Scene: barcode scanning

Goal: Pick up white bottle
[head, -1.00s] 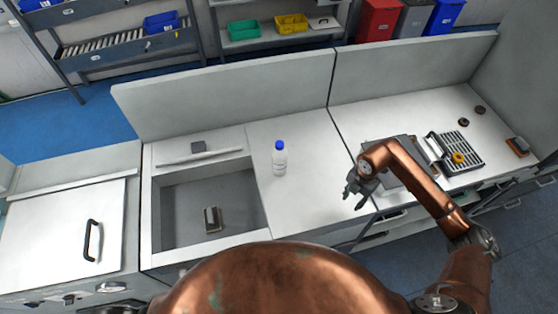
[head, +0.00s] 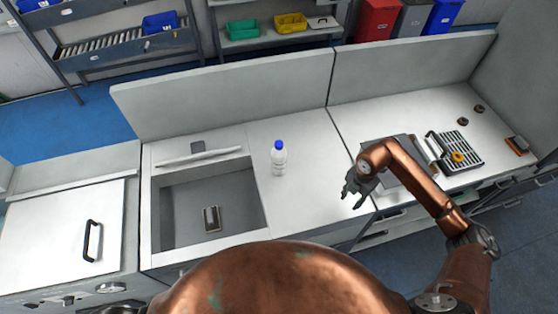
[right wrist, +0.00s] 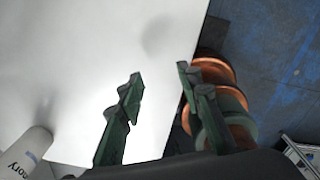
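The white bottle (head: 279,160) with a blue cap stands upright on the counter, just right of the sink. My right gripper (head: 353,192) is to the right of the bottle, apart from it, near the counter's front edge. In the right wrist view its two fingers (right wrist: 160,90) are spread with nothing between them. A white cylinder with dark lettering (right wrist: 28,150), which looks like the bottle, shows at the lower left there, outside the fingers. My left gripper is not in view.
The sink (head: 185,215) holds a small metal item (head: 211,218). A grey flat device (head: 400,165) and a rack with a yellow piece (head: 455,150) lie on the right counter. A low back panel (head: 225,95) stands behind. The counter between bottle and right gripper is clear.

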